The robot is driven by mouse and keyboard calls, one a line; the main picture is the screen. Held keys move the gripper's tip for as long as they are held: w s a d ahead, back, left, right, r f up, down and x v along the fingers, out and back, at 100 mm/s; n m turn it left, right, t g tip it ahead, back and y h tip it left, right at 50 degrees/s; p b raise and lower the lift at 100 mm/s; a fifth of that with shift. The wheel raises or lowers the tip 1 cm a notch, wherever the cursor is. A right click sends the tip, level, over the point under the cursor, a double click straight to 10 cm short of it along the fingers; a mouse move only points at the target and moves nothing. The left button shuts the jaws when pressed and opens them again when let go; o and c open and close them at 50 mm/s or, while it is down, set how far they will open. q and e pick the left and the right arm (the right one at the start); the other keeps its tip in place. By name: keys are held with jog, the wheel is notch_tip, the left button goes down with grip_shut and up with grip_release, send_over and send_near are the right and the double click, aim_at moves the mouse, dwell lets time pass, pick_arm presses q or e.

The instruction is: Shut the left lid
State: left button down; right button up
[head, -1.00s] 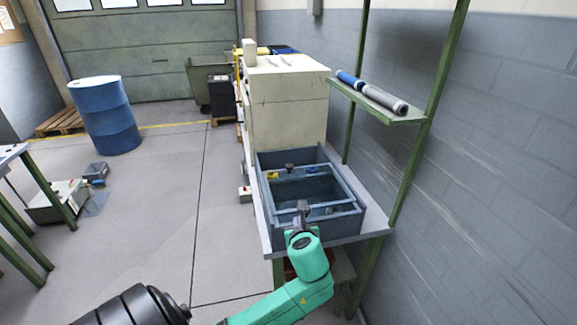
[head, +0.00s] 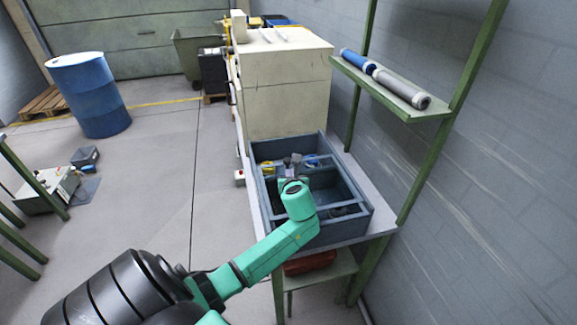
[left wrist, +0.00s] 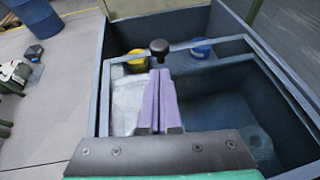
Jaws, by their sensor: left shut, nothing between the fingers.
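A blue-grey open-topped box (head: 357,216) stands on the bench, with a framed partition across its inside. In the left wrist view the box's rim (left wrist: 103,75) surrounds a narrow frame (left wrist: 235,47) that carries a black knob (left wrist: 159,47). A pale, glassy area (left wrist: 128,100) lies left of the fingers; I cannot tell if it is the left lid. My left gripper (head: 293,165) is over the box, its purple fingers (left wrist: 160,77) shut and empty, just short of the knob in the picture. Contact with the knob is unclear. My right gripper is out of view.
A yellow item (left wrist: 136,58) and a blue item (left wrist: 201,48) lie in the far part of the box. A cream cabinet (head: 285,90) stands behind it. A green-framed shelf with tubes (head: 400,87) rises at the right.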

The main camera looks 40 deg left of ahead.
aim_at(287, 164)
pick_arm(q)
jog(key=shift+w+a+f, duration=0.15)
jog(key=shift+w+a, duration=0.9)
jog(key=shift+a, duration=0.05)
jog(key=shift+w+a+p, duration=0.15)
jog(key=shift+w+p, duration=0.05)
jog(key=shift+p, duration=0.1)
jog(key=shift+w+a, duration=0.1)
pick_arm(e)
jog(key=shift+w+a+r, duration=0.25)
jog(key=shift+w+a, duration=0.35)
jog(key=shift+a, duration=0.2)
pick_arm(q)
jog(key=shift+f, duration=0.1)
jog(key=shift+a, duration=0.1)
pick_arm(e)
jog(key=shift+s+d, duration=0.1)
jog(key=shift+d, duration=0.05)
